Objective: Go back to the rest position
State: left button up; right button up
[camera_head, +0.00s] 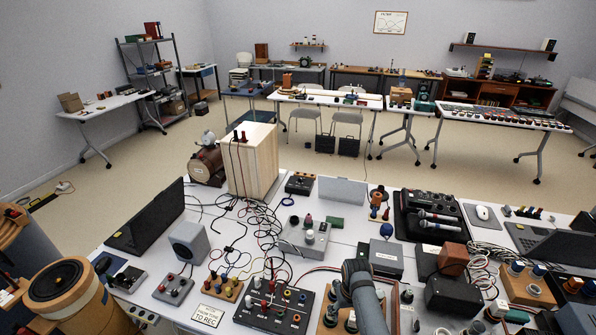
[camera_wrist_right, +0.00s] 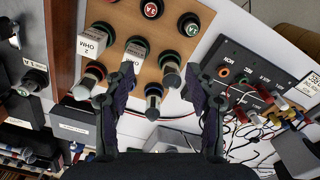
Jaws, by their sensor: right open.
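My right arm comes in from the bottom edge of the head view, right of the middle, and reaches low over the crowded table (camera_head: 345,250). In the right wrist view my right gripper (camera_wrist_right: 160,88) is open, its two dark fingers apart with nothing held between them. Between and beyond the fingers lies a tan board (camera_wrist_right: 150,25) with posts and white blocks labelled in ohms. In the head view its wooden edge shows beside my arm; the fingertips are hard to make out there. My left gripper is in neither view.
A black terminal box (camera_head: 275,305) stands left of my right arm, a dark box (camera_head: 453,295) to its right. A laptop (camera_head: 147,217), a grey speaker (camera_head: 188,242), a tall wooden box (camera_head: 250,160) and loose cables crowd the table.

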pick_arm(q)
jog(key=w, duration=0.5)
pick_arm(e)
jog(key=s+d+r+m+t, duration=0.15)
jog(key=s+d+r, duration=0.35)
jog(key=s+d, duration=0.5)
jog(key=s+r+n+t, duration=0.1)
jog(key=s+r+t, duration=0.1)
jog(key=s+r, duration=0.65)
notch_tip(320, 180, down, 33)
jog(key=s+d+g+b, duration=0.1)
jog(key=s+d+b, duration=0.1)
jog(key=b, duration=0.5)
pick_arm(q)
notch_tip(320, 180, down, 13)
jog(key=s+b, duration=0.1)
jog(key=b, duration=0.5)
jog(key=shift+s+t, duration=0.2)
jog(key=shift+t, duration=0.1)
pick_arm(e)
jog(key=s+f+g, duration=0.1)
jog(key=s+f, duration=1.8)
jog(key=f, duration=0.4)
jog(key=shift+d+h, duration=0.3)
jog(key=shift+d, duration=0.15)
jog(key=shift+g, duration=0.25)
jog(key=shift+c, duration=0.2)
